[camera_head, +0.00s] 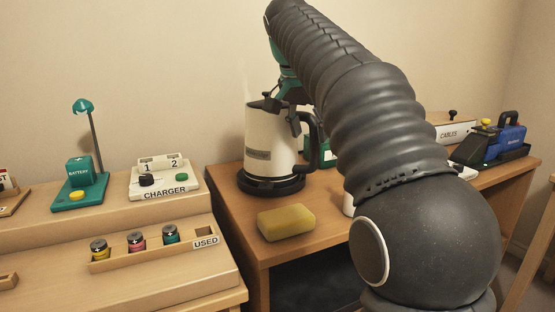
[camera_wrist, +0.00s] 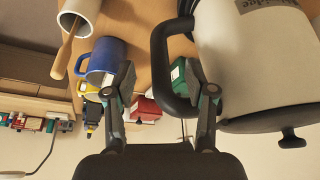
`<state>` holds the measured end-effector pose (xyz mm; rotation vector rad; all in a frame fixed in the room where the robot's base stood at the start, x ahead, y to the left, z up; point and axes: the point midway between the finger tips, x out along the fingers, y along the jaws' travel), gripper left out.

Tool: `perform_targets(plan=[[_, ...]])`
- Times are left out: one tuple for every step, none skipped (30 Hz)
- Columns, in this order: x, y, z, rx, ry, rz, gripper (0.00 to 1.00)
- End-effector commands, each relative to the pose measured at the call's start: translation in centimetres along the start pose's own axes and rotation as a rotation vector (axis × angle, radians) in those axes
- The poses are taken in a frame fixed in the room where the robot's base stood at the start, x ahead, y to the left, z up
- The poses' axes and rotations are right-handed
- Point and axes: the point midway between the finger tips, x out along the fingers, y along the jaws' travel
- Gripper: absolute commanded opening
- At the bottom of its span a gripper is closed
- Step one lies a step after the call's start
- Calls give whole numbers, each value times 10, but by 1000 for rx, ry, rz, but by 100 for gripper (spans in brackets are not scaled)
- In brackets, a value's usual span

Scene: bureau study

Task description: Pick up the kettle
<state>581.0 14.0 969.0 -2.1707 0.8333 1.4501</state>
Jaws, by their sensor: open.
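The white kettle (camera_head: 265,150) stands upright on its black base (camera_head: 270,184) on the wooden desk (camera_head: 230,210). Its black handle (camera_head: 313,145) is on the right side of the body. My gripper (camera_head: 289,108) is open at the kettle's upper part, on the handle side. In the wrist view the kettle body (camera_wrist: 255,60) fills the right side, and the handle (camera_wrist: 162,65) appears between the two fingertips of my gripper (camera_wrist: 165,90). I cannot tell whether a finger touches it. My arm hides part of the desk right of the kettle.
A yellow sponge (camera_head: 286,222) lies in front of the kettle. In the wrist view a blue mug (camera_wrist: 104,58) and a white cup (camera_wrist: 80,15) stand near the handle. A charger (camera_head: 165,180) and a used-battery tray (camera_head: 155,250) are at left; a blue tool (camera_head: 503,140) is at right.

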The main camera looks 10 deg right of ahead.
Motion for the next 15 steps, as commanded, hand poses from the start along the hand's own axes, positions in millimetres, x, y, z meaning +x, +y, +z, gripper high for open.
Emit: perform_targets(plan=[[3, 0, 0, 0, 0, 0, 55], [6, 0, -1, 1, 0, 0, 55], [10, 0, -1, 1, 0, 1, 55], [14, 1, -2, 1, -1, 1, 55], [18, 1, -2, 1, -2, 2, 55], [24, 1, -3, 1, -2, 2, 55], [28, 2, -4, 1, -1, 2, 55], [33, 2, -5, 2, -1, 2, 55], [39, 2, -4, 1, -2, 3, 55], [43, 2, -5, 1, -1, 2, 55], [46, 2, -5, 1, -1, 1, 55], [49, 2, -5, 1, -1, 2, 55], [50, 2, -5, 1, -1, 1, 55], [51, 2, -5, 0, 0, 1, 55], [51, 1, -5, 0, 0, 0, 55]])
